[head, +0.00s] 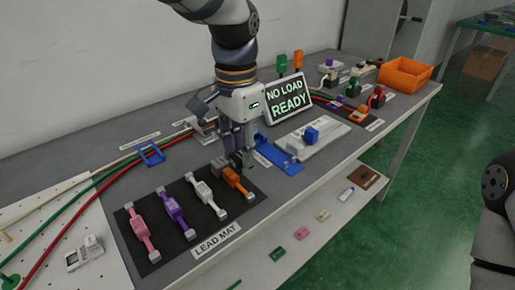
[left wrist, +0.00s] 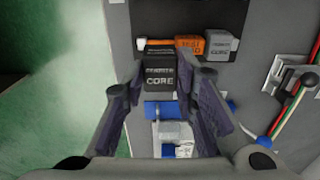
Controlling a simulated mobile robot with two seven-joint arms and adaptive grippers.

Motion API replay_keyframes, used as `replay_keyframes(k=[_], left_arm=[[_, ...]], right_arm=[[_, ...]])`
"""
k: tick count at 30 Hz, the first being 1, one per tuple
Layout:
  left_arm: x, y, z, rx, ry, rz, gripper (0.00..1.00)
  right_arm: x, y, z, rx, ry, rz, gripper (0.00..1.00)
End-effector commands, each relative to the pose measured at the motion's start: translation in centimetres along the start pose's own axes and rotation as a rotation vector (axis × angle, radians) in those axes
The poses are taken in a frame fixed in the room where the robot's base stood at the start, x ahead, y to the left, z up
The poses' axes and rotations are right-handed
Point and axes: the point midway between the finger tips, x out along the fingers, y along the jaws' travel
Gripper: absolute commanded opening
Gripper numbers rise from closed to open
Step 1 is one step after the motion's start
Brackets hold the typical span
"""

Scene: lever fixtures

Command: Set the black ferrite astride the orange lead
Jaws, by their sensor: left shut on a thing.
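The orange lead (head: 233,181) lies on the dark lead mat (head: 150,265), at its right end, beside the white lead (head: 207,196). In the left wrist view an orange block (left wrist: 190,47) of it shows beyond my fingers. My left gripper (head: 243,160) points down over the orange lead's far end. It is shut on the black ferrite (left wrist: 160,73), a dark block lettered "CORE" that sits between the fingertips in the left wrist view. The fingers largely hide the ferrite in the head view. I cannot tell whether it touches the lead. My right gripper is out of view.
Purple (head: 175,213) and pink (head: 141,230) leads lie left on the mat. A display (head: 290,98) reads "NO LOAD READY". An orange bin (head: 405,73) stands at the far right.

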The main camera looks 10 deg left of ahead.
Motion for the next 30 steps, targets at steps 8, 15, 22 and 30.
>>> replay_keyframes(k=[8,15,22,30], left_arm=[[0.1,-0.2,0.1,-0.006,0.0,-0.001,0.0],[-0.2,-0.2,0.1,-0.006,0.003,-0.003,0.0],[2.2,-0.2,0.1,-0.005,-0.003,0.0,0.0],[3.1,-0.2,0.1,-0.005,0.0,-0.002,0.0]], right_arm=[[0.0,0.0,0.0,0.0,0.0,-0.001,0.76],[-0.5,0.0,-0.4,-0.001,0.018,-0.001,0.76],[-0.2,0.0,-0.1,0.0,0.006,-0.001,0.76],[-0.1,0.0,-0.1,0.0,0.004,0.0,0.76]])
